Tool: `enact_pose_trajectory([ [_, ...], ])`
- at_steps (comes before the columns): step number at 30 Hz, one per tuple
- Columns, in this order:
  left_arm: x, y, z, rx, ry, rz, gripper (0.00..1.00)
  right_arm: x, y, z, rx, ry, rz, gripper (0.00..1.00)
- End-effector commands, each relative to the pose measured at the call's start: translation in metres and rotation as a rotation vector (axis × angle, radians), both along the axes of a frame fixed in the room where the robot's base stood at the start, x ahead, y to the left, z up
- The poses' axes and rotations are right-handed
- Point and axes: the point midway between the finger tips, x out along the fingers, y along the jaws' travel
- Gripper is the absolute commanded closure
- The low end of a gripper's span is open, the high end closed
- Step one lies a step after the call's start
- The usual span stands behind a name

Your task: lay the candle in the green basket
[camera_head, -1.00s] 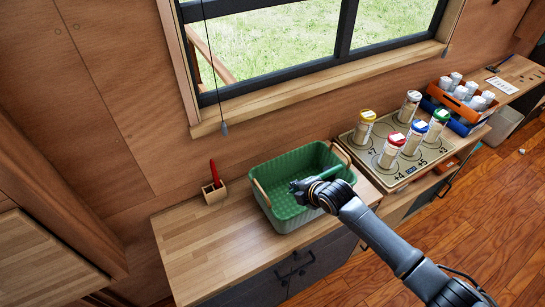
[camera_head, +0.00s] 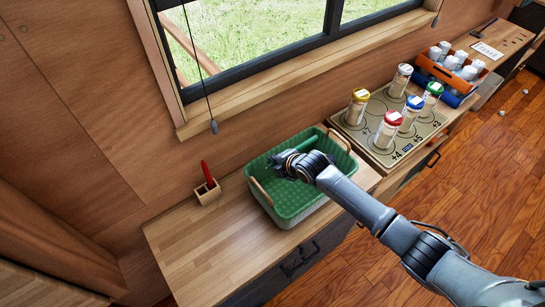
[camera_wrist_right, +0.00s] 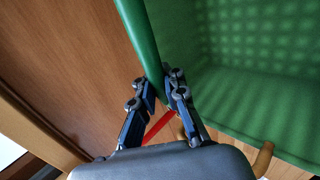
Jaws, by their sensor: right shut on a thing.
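My right gripper (camera_head: 280,161) is over the back left part of the green basket (camera_head: 301,211). It is shut on a slim green candle (camera_head: 307,142), which points to the back right above the basket's inside. In the right wrist view the candle (camera_wrist_right: 141,40) runs up from between the fingertips (camera_wrist_right: 163,88), with the basket (camera_wrist_right: 270,90) behind it on the right. The candle's gripped end is partly hidden by the fingers. I cannot tell whether the candle touches the basket. My left gripper is not in view.
A small wooden holder (camera_head: 207,192) with a red stick-like thing (camera_head: 206,173) stands left of the basket. A board (camera_head: 372,148) with several capped jars lies to the right. Beyond it is an orange crate (camera_head: 447,78) of white-topped containers. The counter's left part (camera_head: 200,250) is clear.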

Motion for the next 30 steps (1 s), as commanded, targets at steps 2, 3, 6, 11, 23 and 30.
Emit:
enact_pose_trajectory([
  [2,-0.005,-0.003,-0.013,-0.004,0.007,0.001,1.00,0.000,0.001,-0.016,0.002,0.000,0.000,1.00],
  [3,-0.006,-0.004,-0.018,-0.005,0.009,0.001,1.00,0.000,0.001,-0.021,0.002,-0.001,0.000,1.00],
  [6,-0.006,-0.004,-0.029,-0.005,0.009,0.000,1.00,0.000,0.001,-0.033,0.002,0.000,0.000,1.00],
  [11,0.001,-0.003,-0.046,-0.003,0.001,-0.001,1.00,0.000,0.001,-0.052,0.001,0.001,0.000,1.00],
  [23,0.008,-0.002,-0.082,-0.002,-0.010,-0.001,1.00,0.000,0.001,-0.094,0.002,-0.001,0.000,1.00],
  [30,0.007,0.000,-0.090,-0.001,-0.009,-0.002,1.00,0.000,0.001,-0.104,0.001,-0.002,0.001,1.00],
])
